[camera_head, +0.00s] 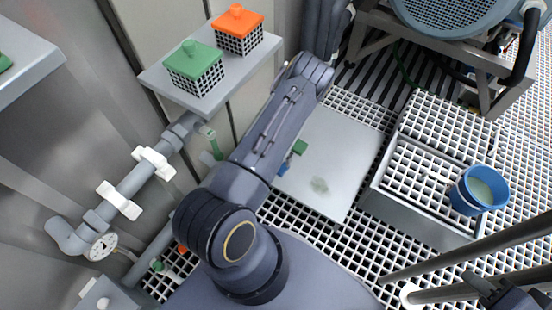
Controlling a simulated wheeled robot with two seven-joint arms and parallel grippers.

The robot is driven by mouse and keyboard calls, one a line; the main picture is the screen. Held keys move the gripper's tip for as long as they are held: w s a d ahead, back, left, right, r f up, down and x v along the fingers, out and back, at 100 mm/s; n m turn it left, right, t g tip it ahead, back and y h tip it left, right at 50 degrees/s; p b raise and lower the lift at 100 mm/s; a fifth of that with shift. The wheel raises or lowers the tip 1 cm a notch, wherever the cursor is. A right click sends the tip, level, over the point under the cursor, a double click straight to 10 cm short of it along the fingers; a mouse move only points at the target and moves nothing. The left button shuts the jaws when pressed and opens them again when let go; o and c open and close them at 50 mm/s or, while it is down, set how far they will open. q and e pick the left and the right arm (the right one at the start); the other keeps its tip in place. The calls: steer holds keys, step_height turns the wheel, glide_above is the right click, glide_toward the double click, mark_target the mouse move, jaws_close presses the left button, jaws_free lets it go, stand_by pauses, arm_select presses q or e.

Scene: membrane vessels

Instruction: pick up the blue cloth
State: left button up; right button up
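I cannot make out a clear blue cloth. A small blue patch (283,168) shows beside my arm, over the left edge of a pale floor plate; it is too small to tell what it is. My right gripper (508,292) is a dark shape in the bottom right corner, cut off by the frame; whether its fingers are apart is unclear. My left gripper is not in view. A blue bucket (462,200) with pale greenish contents stands on a grated step at the right.
The pale floor plate (325,165) is mostly bare, with a dark stain. The grated step (440,125) stands right of it. A wall shelf (160,82) holds a green-lidded cage (195,68) and an orange-lidded one (238,28). Pipes with a gauge (101,246) line the left wall.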

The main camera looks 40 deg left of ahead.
arm_select(q)
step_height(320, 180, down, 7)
steer(key=b, duration=0.3)
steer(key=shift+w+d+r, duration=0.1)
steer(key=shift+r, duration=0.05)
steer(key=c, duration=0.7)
